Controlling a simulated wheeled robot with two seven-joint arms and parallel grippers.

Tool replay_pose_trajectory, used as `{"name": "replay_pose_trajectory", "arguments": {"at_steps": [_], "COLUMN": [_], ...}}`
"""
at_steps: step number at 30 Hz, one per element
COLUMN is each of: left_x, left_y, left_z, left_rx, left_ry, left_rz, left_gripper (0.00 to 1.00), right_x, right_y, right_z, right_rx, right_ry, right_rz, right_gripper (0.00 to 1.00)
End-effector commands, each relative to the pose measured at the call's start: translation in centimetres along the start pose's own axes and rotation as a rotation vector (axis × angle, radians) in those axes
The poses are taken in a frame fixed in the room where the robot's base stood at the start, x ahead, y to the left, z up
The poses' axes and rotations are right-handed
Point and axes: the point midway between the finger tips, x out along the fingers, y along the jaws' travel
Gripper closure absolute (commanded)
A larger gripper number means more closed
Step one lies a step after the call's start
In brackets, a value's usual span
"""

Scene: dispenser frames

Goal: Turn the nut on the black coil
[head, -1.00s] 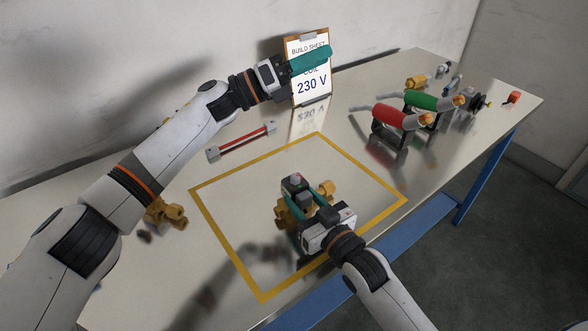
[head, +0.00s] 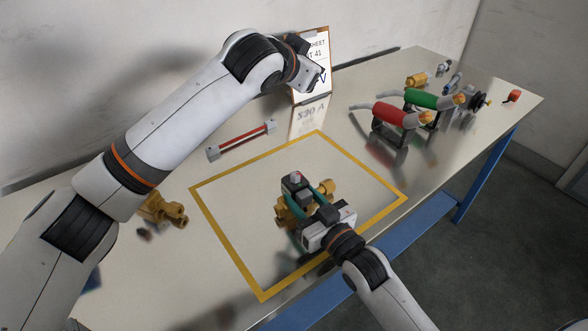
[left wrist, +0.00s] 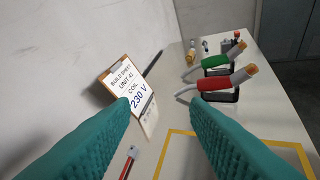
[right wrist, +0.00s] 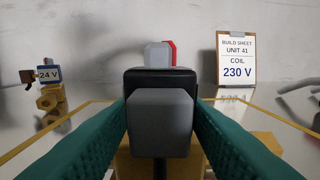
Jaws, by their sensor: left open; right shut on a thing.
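The black coil (right wrist: 160,82) sits on a brass valve (head: 318,192) inside the yellow square. A grey block is on the coil's near face in the right wrist view. A small grey-and-red piece (right wrist: 160,53) stands on top; I cannot tell whether it is the nut. My right gripper (head: 304,208) is shut on the black coil, one teal finger on each side; its fingers also show in the right wrist view (right wrist: 160,125). My left gripper (left wrist: 160,118) is open and empty, above the table and facing the build sheet side. In the head view its fingers are mostly hidden.
A build sheet (right wrist: 236,60) reading "COIL 230 V" stands by the wall. Red (head: 395,117) and green (head: 428,99) handled tools sit in stands at right. Another brass valve (head: 160,210) is at left, with a 24 V coil (right wrist: 48,75). A red-and-grey bar (head: 240,140) lies behind the square.

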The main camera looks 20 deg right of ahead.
Motion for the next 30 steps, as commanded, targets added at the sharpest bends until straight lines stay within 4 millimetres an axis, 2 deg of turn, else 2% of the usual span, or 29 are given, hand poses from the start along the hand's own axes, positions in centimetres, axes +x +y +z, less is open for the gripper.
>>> {"name": "replay_pose_trajectory", "arguments": {"at_steps": [5, 9, 15, 18, 23, 30], "left_x": [-2.9, -6.1, -10.0, -11.2, -11.4, -8.5], "left_y": [-3.3, -5.5, -7.2, -7.4, -7.7, -8.4], "left_z": [-3.3, -5.9, -8.4, -9.1, -9.9, -12.8], "left_rx": [-0.227, -0.356, -0.445, -0.462, -0.472, -0.472], "left_ry": [0.271, 0.485, 0.706, 0.765, 0.801, 0.804], "left_rz": [-0.067, -0.077, -0.046, -0.03, -0.018, -0.017], "left_gripper": [0.58, 0.58, 0.58, 0.58, 0.58, 0.58], "right_x": [0.0, 0.0, 0.0, 0.0, 0.0, 0.0], "right_y": [0.0, 0.0, 0.0, 0.0, 0.0, 0.0], "right_z": [0.0, 0.0, 0.0, 0.0, 0.0, 0.0], "right_rx": [0.0, 0.0, 0.0, 0.0, 0.0, 0.0], "right_ry": [0.0, 0.0, 0.0, 0.0, 0.0, 0.0], "right_rz": [0.0, 0.0, 0.0, 0.0, 0.0, 0.0], "right_gripper": [0.99, 0.99, 0.99, 0.99, 0.99, 0.99]}}
